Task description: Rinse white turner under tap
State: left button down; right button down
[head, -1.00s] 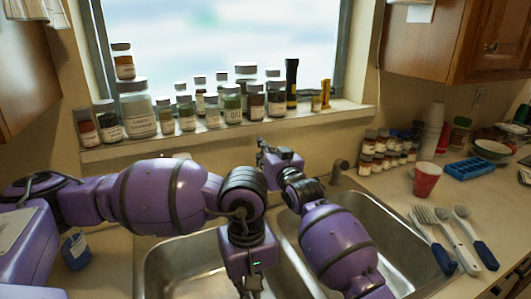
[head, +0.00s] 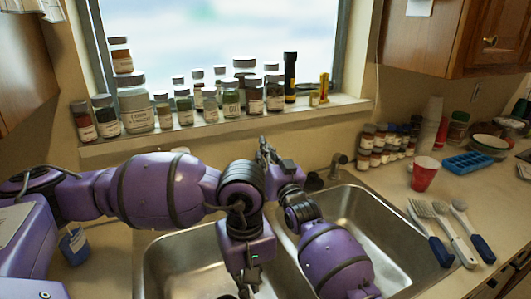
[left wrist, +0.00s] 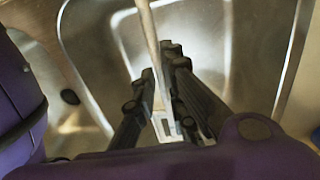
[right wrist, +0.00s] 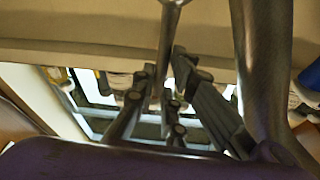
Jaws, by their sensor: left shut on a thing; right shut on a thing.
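My left gripper (left wrist: 160,105) is over the sink and shut on a white slotted piece (left wrist: 167,126), seen between its fingers in the left wrist view; it looks like part of the white turner. A pale thin shaft (left wrist: 150,40) runs upward from there. In the head view the left wrist hangs over the left basin, with its fingertips low in the picture. My right gripper (head: 268,152) is behind the sink below the window. In the right wrist view it is shut on a thin metal bar (right wrist: 168,45), apparently a tap lever. A thick metal tube (right wrist: 262,60) stands beside it. My arms hide the tap in the head view.
The two-basin sink (head: 383,262) lies below my arms. A dark spout-like fixture (head: 339,163) stands at its back right. Utensils with blue handles (head: 440,250), a red cup (head: 424,176) and a blue tray (head: 468,162) are on the right counter. Several jars (head: 230,102) line the sill.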

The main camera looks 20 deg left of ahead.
jog(key=shift+w+d+f, duration=0.1)
jog(key=c, duration=1.8)
grip_release()
jog(key=shift+d, duration=0.1)
jog(key=v, duration=1.2)
